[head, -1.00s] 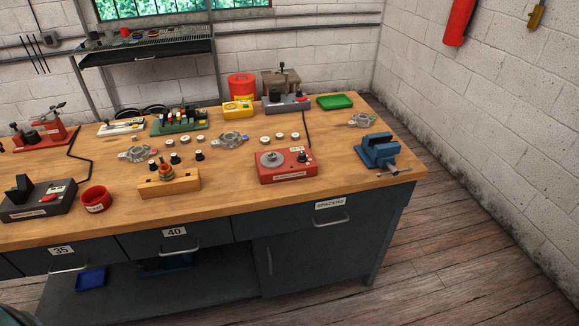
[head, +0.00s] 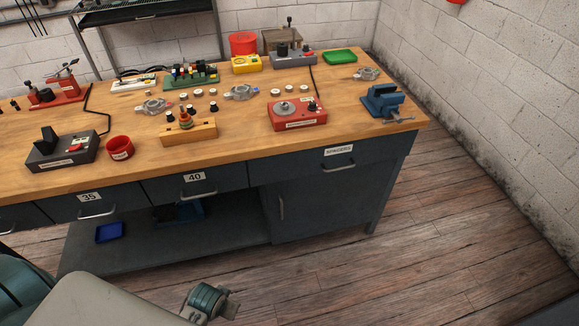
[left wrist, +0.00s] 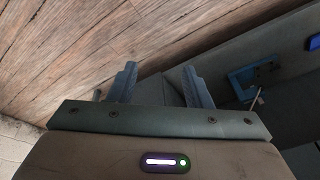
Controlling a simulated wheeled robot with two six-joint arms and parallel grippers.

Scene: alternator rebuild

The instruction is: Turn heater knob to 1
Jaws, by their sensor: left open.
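A red box (head: 298,116) with a round grey plate on top stands on the right half of the workbench in the head view; it looks like the heater. A small dark knob (head: 313,105) sits at its right side; its pointer and numbers are too small to read. My left gripper (left wrist: 160,88) is open and empty in the left wrist view, with floorboards and dark cabinet panels beyond its fingers. It is away from the red box, which that view does not show. My right gripper is not in view.
A blue vise (head: 385,103) stands right of the red box, and a wooden block (head: 188,132) with a part on it stands left. A red cup (head: 120,148) and a dark grey device (head: 62,150) sit farther left. The bench front strip (head: 240,147) is clear.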

